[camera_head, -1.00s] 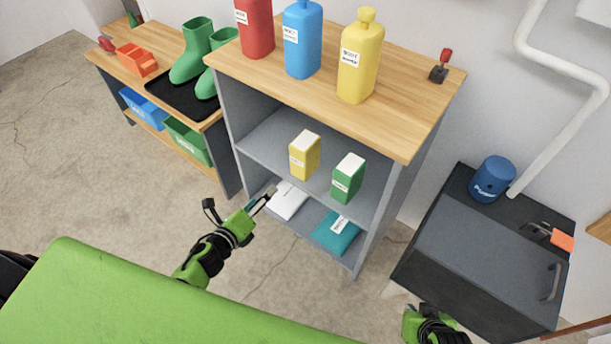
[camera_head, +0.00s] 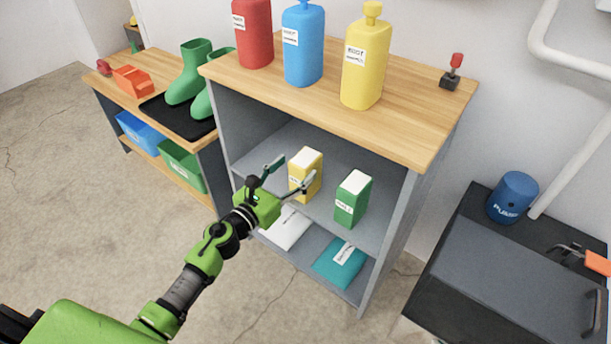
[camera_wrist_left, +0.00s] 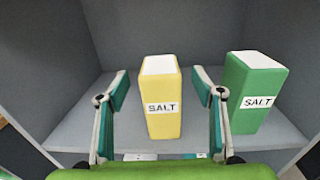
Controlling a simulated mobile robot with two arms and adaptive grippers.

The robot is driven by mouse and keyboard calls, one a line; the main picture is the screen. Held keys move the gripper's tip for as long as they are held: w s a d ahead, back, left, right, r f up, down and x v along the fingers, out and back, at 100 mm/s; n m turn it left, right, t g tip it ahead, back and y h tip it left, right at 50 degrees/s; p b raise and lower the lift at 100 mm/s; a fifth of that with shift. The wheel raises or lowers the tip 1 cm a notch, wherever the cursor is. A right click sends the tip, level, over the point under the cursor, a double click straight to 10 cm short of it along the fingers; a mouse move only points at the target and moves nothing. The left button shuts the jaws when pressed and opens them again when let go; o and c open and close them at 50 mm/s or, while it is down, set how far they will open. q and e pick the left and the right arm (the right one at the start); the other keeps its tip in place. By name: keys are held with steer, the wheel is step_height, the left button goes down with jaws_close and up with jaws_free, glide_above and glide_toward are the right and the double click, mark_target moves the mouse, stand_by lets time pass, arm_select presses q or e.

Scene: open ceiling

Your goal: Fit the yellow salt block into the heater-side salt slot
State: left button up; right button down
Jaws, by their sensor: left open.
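The yellow salt block (camera_head: 309,165) has a white top and stands upright on the middle shelf of the grey cabinet. My left gripper (camera_head: 288,174) is open in front of it. In the left wrist view, the yellow salt block (camera_wrist_left: 161,98) stands between and beyond the two spread fingers of my left gripper (camera_wrist_left: 160,92), and they do not appear to touch it. The heater-side salt slot cannot be made out in these frames.
A green salt block (camera_head: 353,199) stands to the right on the same shelf (camera_head: 270,160). White (camera_head: 285,229) and teal (camera_head: 340,262) packets lie on the shelf below. Red, blue and yellow bottles (camera_head: 362,62) stand on the wooden top. A dark box (camera_head: 520,270) is at the right.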

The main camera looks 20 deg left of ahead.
mark_target(306, 157)
arm_select(q)
steer(key=x, duration=0.5)
steer(key=shift+w+d, duration=0.15)
steer(key=shift+w, duration=0.15)
jaws_close()
steer(key=shift+w+r, duration=0.1)
steer(key=shift+r, duration=0.2)
